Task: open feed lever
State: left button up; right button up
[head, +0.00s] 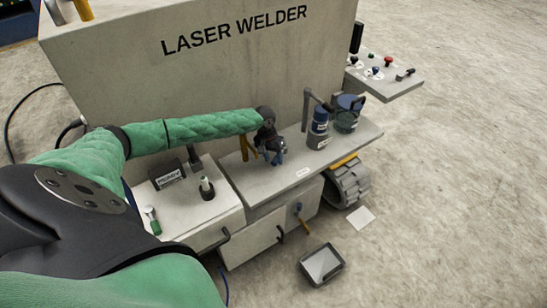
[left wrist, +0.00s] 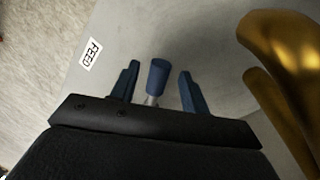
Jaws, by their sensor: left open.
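The feed lever (left wrist: 157,76) shows in the left wrist view as a blue cylindrical grip on a short silver shaft. A white FEED label (left wrist: 90,54) is on the grey surface near it. My left gripper (left wrist: 159,72) is open, with one blue finger on each side of the lever grip and visible gaps between. In the head view my left gripper (head: 272,158) is low over the grey shelf of the laser welder (head: 235,75). The lever is hard to make out there, largely hidden by the gripper. My right gripper is not in view.
Brass-coloured pipes (left wrist: 280,70) stand close to the right of the gripper in the left wrist view. Blue canisters (head: 347,112) stand farther right on the shelf. A control panel (head: 385,75) juts out at the upper right.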

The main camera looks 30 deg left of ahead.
pick_arm(q)
jog(key=shift+d+f, duration=0.1)
jog(key=shift+f, duration=0.5)
grip_shut()
